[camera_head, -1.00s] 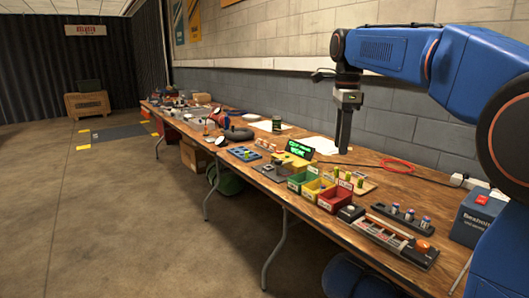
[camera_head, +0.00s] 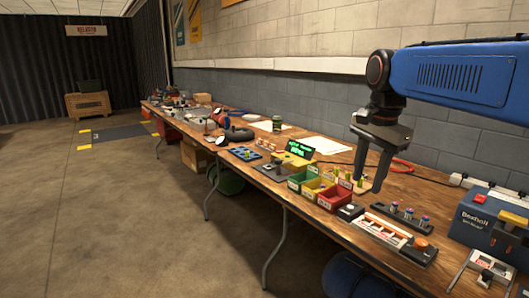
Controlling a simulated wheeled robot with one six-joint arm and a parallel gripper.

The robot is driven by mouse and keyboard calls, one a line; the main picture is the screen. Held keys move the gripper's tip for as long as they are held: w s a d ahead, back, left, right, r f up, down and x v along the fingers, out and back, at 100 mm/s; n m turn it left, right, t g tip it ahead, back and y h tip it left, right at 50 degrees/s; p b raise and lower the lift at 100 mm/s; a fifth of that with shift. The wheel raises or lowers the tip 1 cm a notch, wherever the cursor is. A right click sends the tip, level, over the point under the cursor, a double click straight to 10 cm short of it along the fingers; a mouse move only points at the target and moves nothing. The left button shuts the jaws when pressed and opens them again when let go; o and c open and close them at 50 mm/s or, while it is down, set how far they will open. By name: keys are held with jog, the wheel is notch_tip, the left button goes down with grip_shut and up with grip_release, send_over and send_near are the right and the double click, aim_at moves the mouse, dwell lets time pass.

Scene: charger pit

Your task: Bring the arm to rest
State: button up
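My blue arm (camera_head: 460,75) reaches in from the right edge of the head view. My dark gripper (camera_head: 368,185) hangs from its end with the fingers pointing down. The two fingers stand apart with nothing between them, so the gripper is open and empty. It appears above the right part of the wooden workbench (camera_head: 330,238), in front of the grey wall. The fingertips overlap a wooden block with yellow-green pieces in the picture; I cannot tell their exact height above the bench.
Green, yellow and red bins (camera_head: 333,198) stand below and left of the gripper. A tray of small cylinders (camera_head: 408,214) and a blue box (camera_head: 482,220) lie to the right. The floor (camera_head: 110,210) to the left is clear.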

jog(key=s+d+f+n+t, duration=0.3)
jog(key=s+f+n, duration=0.9)
jog(key=s+f, duration=0.8)
jog(key=shift+s+d, duration=0.25)
jog(key=shift+s, duration=0.25)
dwell(0.3)
